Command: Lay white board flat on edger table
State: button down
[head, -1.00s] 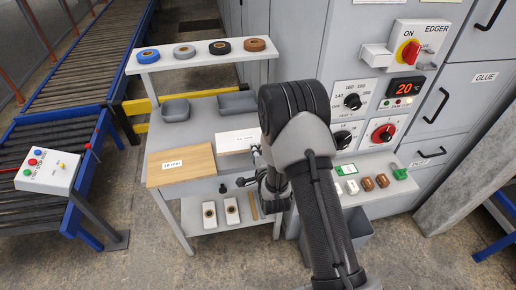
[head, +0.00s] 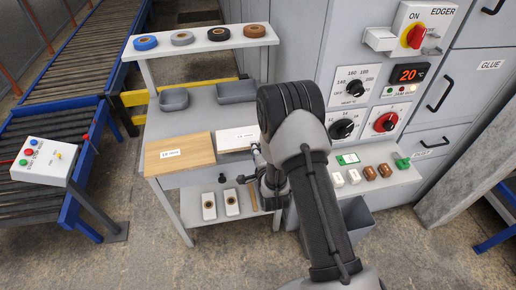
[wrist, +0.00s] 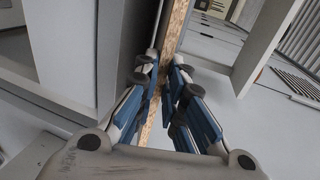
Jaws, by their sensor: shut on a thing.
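The white board (head: 236,139) shows its pale face in the head view, right of a wood-coloured board. My gripper (head: 264,168) is at its right end, largely hidden behind my arm. In the wrist view, my gripper (wrist: 163,90) is shut with its blue-sided fingers on both sides of the board's bare chipboard edge (wrist: 170,42). Whether the board touches the grey table (head: 200,118) below it, I cannot tell. The edger (head: 370,70) stands to the right, with a narrow grey ledge (head: 395,180) at its front.
The wood-coloured board (head: 180,152), labelled 18 mm, lies on the grey table. Brown and white small parts lie on the ledge. A roller conveyor (head: 30,195) is at left.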

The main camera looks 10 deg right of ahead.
jog(key=shift+f+b, duration=0.25)
jog(key=shift+b, duration=0.15)
jog(key=c, duration=1.6)
grip_release()
jog(key=shift+o, duration=0.2)
jog(key=shift+s+r+g+p, duration=0.15)
jog(key=shift+g+p, duration=1.35)
jog(key=shift+p, duration=0.5)
jog(key=shift+s+r+g+p, duration=0.2)
jog(key=shift+g+p, duration=1.3)
jog(key=shift+p, duration=0.55)
jog(key=shift+s+r+g+p, duration=0.15)
jog(key=shift+g+p, duration=1.35)
jog(key=shift+p, duration=0.5)
jog(key=shift+s, duration=0.1)
